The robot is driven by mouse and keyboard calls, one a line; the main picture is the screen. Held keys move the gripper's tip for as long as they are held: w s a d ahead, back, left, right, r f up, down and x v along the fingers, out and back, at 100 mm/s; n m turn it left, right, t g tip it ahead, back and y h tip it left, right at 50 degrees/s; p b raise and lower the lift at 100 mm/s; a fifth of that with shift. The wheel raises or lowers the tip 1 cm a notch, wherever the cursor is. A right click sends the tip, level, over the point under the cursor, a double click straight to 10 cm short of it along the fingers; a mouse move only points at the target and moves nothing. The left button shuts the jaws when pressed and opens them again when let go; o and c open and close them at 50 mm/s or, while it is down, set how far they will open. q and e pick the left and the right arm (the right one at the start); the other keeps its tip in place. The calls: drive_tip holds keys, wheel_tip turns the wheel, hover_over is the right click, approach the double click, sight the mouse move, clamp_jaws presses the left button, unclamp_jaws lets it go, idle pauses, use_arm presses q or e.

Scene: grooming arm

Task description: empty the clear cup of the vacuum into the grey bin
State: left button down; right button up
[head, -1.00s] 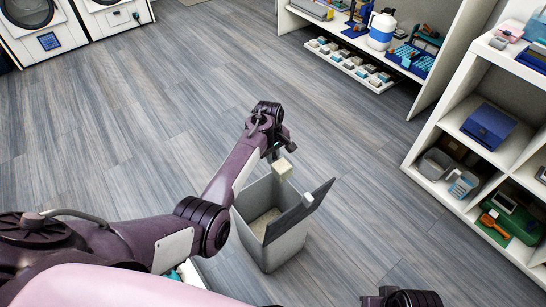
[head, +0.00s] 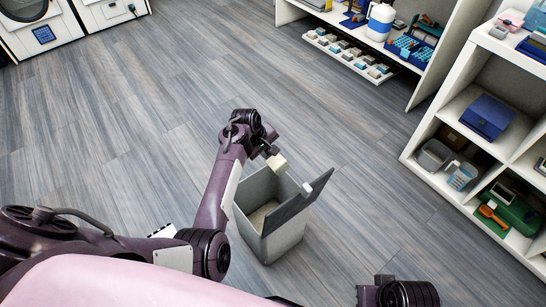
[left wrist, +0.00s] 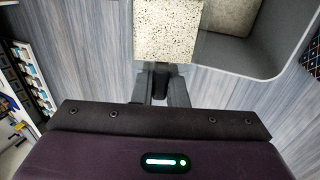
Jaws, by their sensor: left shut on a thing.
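My left gripper (head: 268,151) is shut on a small pale, speckled block-like thing (head: 277,162), which looks like the vacuum's cup with its contents. Beige stuff shows inside the bin. My right gripper is out of sight; only a dark arm part shows.
A white shelf unit (head: 455,105) with boxes and tubs stands at the right. Another shelf (head: 345,55) with small blocks and a white jug (head: 380,22) is at the back. White machines (head: 42,32) stand far left. The floor between is clear.

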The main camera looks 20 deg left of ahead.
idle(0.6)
use_arm(q)
drive_tip(key=shift+r+t+p, duration=0.2)
drive_tip(key=shift+t+p, duration=0.2)
drive_tip(key=shift+p, duration=0.2)
drive_tip(key=shift+t+h, duration=0.4)
drive_tip(key=shift+h, duration=0.1)
drive_tip(key=shift+f, duration=0.1)
